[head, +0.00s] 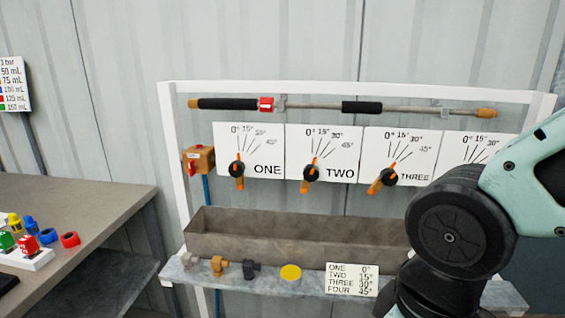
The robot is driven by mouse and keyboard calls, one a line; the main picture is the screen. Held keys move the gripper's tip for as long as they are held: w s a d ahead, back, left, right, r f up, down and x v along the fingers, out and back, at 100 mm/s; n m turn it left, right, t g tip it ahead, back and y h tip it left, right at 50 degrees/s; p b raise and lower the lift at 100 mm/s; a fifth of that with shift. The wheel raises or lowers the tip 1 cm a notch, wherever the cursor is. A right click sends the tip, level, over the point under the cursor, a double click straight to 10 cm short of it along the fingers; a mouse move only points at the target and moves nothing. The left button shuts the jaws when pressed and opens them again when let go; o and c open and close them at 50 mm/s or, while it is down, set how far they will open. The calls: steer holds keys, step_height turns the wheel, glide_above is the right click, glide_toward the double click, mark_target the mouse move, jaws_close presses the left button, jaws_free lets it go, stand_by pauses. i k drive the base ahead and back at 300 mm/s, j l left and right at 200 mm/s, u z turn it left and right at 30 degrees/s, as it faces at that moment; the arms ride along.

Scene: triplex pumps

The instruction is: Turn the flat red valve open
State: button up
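A small orange-brown box (203,158) is mounted on the left post of the white frame. A small red handle (192,168) is on its front and looks like the red valve; it is too small to tell its exact angle. A blue pipe or hose (206,189) runs down below the box. My arm fills the right side of the head view, well to the right of the valve. My gripper is not in view, so its state and anything in it are hidden.
Dials ONE (237,170), TWO (310,172) and THREE (388,177) have orange handles; my arm partly hides a fourth panel (477,149). A lance (330,106) hangs above. A trough (295,236) and shelf (240,281) stand below. A table (95,205) with coloured parts is left.

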mark_target(192, 165)
steer(key=i+j, duration=0.1)
steer(key=j, duration=0.3)
steer(key=i+j+u, duration=0.15)
steer(key=j, duration=0.25)
steer(key=i+j, duration=0.1)
steer(key=j, duration=0.3)
steer(key=i+j+u, duration=0.15)
steer(key=j, duration=0.25)
